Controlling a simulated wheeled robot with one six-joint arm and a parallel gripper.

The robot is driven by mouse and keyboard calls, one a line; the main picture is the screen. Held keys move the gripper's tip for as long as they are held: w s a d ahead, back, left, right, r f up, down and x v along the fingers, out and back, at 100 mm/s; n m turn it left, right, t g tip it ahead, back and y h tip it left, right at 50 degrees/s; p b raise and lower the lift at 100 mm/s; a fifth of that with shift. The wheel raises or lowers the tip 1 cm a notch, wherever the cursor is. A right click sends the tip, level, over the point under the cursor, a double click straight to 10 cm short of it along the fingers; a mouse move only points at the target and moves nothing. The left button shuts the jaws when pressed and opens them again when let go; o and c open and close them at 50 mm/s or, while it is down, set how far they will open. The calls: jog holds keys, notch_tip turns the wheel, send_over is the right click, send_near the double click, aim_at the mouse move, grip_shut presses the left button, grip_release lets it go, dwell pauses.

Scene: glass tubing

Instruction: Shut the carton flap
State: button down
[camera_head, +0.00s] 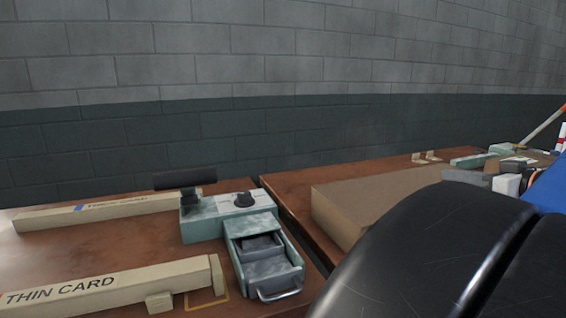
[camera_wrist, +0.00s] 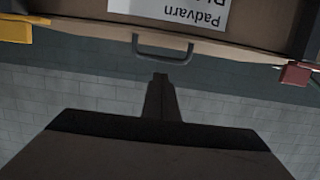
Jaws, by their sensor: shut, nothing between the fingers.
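In the wrist view, my gripper (camera_wrist: 160,80) is shut and empty, a dark narrow shape pointing up from the bottom. Beyond its tip, along the top, is a brown board-like surface (camera_wrist: 80,37) with a dark handle (camera_wrist: 163,48) and a white label (camera_wrist: 170,12) reading "Padvarn" upside down. I cannot tell whether this is the carton flap or whether my gripper touches it. In the head view, a brown carton-like box (camera_head: 360,195) lies on the right bench, partly hidden by my black arm. No raised flap is clear there, and my gripper is not visible.
Yellow (camera_wrist: 22,32) and red (camera_wrist: 296,73) parts flank the brown surface. A block wall (camera_head: 200,90) stands behind.

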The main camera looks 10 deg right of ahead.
jog(key=s+d+f, duration=0.1)
jog(key=s+f, duration=0.2)
jog(key=s, duration=0.5)
jog(key=shift+d+f, duration=0.15)
jog(key=shift+f, duration=0.1)
dwell(0.4)
jog(key=shift+s, duration=0.1)
